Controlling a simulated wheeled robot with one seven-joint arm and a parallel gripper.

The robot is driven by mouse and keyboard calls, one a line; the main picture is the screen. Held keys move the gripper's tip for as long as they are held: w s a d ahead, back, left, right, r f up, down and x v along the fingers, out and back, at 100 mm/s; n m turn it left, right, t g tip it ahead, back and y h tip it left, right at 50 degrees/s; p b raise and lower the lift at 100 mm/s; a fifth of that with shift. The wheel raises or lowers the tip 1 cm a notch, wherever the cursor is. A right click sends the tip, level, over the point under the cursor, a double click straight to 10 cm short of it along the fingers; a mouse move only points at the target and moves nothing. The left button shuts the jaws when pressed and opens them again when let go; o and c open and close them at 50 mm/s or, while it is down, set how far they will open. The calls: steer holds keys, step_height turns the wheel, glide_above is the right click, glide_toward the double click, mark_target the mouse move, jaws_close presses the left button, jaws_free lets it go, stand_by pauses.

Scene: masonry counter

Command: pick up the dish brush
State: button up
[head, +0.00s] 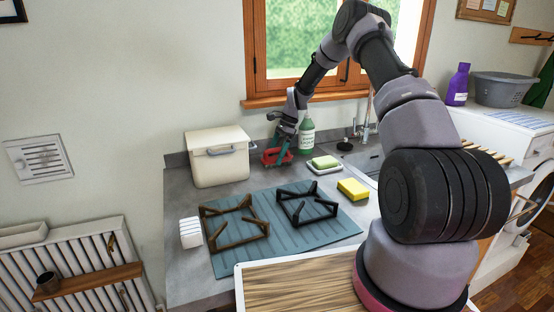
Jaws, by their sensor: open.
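My gripper (276,156) hangs over the back of the grey counter, between the cream bin and the green bottle, and it is open. Teal and red parts show at its tip; I cannot tell whether all the red belongs to the gripper or to something behind it. A small dark round thing with a knob (345,145) stands near the sink, to the right of the gripper and apart from it. It may be the dish brush, but it is too small to be sure. I see no other clear brush.
A cream bin (220,168), a green bottle (307,138), a sponge on a white dish (323,165) and a yellow sponge (353,190) surround the gripper. A teal mat (281,244) with two pan supports lies in front. A white block (190,232) stands left.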

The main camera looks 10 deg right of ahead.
steer(key=shift+x, duration=0.85)
jaws_close()
steer(key=shift+r, duration=0.15)
step_height(320, 180, up, 10)
steer(key=shift+f, duration=0.1)
